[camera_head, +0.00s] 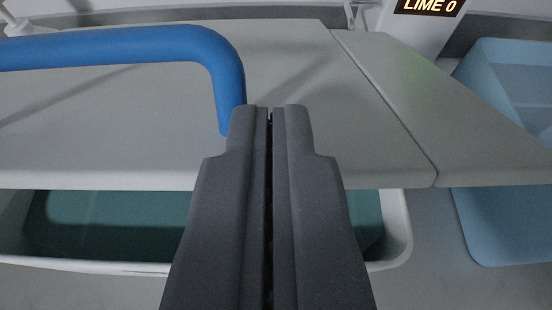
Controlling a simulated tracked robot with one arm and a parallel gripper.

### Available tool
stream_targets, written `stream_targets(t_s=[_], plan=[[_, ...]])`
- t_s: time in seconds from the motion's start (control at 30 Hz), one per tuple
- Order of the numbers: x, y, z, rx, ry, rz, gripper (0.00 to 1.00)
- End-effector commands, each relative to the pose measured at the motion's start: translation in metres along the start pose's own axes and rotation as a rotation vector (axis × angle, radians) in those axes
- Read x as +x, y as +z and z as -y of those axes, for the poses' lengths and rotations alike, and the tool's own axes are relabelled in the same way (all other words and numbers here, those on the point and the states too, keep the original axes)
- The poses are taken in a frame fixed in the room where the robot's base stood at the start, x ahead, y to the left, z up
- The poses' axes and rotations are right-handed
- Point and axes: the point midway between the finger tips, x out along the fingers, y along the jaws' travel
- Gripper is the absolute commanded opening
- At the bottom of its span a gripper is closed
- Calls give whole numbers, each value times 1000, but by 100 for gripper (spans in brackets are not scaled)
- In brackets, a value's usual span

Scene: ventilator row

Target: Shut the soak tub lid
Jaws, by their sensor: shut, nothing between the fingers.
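The soak tub (398,230) is a white-rimmed basin with dark teal inside, at the bottom of the head camera view. A flat grey panel, which looks like its lid (130,110), lies above the basin in the picture, and teal shows below its front edge. A blue bar handle (110,48) stands on the panel and bends down at its right end. My gripper (270,108) is shut and empty, in front of the panel, with its tips just right of the handle's lower end. I cannot tell whether they touch. The fingers hide part of the tub.
A second grey panel (430,105) adjoins on the right, across a narrow seam. A light blue translucent bin (500,215) stands at the far right. A lit sign (430,6) reading "LIME 0" is at the top right. Grey floor shows between tub and bin.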

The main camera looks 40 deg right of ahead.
Motion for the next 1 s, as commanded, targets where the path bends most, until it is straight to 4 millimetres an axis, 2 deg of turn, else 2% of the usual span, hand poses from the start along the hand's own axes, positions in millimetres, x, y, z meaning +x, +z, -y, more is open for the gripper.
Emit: stream_targets(t_s=[0.03,0.1,0.4,0.7,1.0], plan=[[2,17,1,-2,-1,0,0],[2,32,0,-3,1,1,0],[7,80,0,-1,3,2,0],[12,99,-2,1,5,2,0],[12,101,-2,1,6,2,0]])
